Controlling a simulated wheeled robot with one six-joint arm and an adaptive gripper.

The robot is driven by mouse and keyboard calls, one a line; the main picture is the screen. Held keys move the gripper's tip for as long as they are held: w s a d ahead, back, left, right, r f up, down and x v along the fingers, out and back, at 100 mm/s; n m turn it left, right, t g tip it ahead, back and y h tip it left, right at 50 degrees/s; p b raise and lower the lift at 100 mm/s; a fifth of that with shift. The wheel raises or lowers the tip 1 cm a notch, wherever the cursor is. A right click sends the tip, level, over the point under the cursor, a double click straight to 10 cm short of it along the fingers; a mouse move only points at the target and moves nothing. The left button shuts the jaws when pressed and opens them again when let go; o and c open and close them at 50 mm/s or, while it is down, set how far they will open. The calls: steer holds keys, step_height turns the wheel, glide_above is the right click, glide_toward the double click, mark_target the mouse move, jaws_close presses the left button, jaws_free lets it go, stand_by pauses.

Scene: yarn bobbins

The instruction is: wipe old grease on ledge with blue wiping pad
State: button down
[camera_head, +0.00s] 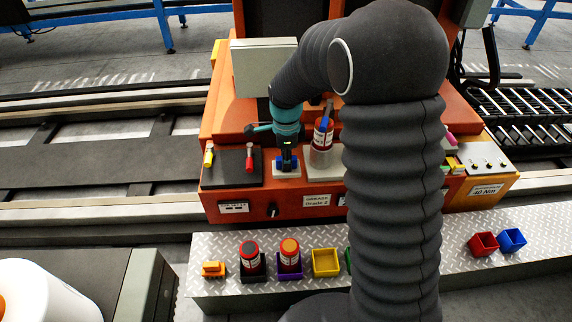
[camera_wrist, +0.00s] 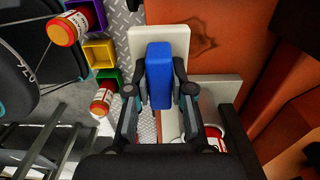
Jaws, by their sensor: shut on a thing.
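My gripper (camera_head: 287,155) points down over the orange machine's ledge (camera_head: 330,200). In the wrist view its two fingers (camera_wrist: 159,92) close on the sides of the blue wiping pad (camera_wrist: 158,62). The pad also shows low between the fingers in the head view (camera_head: 287,164). It is over a small white plate (camera_wrist: 172,32) on the ledge; I cannot tell whether it touches the plate. A dark brown outlined stain, looking like the old grease (camera_wrist: 203,36), lies on the orange surface beside the plate in the wrist view. I cannot make it out in the head view.
A dark mat (camera_head: 235,168) with yellow and red-handled tools is at the left. Bottles and bins, including a yellow bin (camera_head: 325,262), line the metal step (camera_head: 215,296). My arm hides part of the ledge.

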steer(key=shift+r, duration=0.25)
steer(key=shift+r, duration=1.4)
